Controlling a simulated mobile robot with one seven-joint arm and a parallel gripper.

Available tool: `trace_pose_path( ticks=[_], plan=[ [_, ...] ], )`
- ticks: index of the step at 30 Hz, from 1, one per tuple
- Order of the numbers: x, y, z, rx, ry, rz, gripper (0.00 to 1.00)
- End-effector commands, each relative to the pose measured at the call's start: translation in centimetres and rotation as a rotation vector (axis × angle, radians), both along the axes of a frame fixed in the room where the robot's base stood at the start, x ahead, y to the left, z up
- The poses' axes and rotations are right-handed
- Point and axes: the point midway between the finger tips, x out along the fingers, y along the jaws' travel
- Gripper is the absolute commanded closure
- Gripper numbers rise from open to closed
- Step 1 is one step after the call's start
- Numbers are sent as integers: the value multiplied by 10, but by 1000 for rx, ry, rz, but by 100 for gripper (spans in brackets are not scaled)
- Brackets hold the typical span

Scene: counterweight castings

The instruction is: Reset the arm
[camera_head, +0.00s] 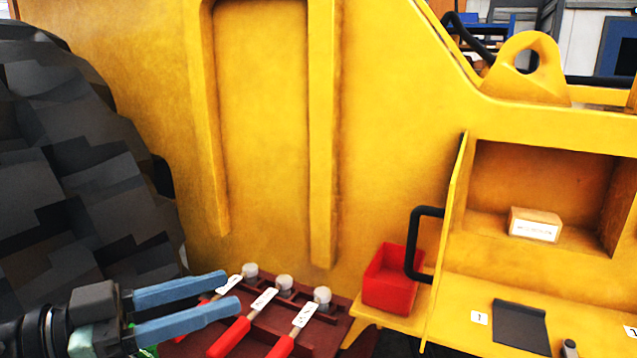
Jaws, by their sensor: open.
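My gripper (232,291) shows at the lower left, with two long blue fingers pointing right. The fingers are apart and nothing is between them that I can make out. Its fingertips appear in front of the left part of a dark red base (325,340) that carries several red-handled levers. I cannot tell whether the fingers touch the levers. The middle red lever (230,338) and the right red lever (282,347) show clear of the fingers. The left lever (229,284) is partly hidden behind the gripper.
A red open bin (390,285) stands right of the levers, beside a black handle (413,245). A yellow shelf holds a small labelled box (535,224). A dark flat plate (521,327) lies below it. A large dark faceted mass (80,170) fills the left. A yellow wall (262,130) rises behind.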

Motion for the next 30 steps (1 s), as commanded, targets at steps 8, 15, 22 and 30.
trace_pose_path(
  ticks=[8, 15, 22, 30],
  plan=[
    [58, -37, 8, 66, 98, 300, 53],
    [84, -67, 64, 34, -26, 662, 53],
    [23, -101, 178, -186, -407, 927, 53],
    [-81, -121, 292, -432, -746, 986, 53]
  ],
)
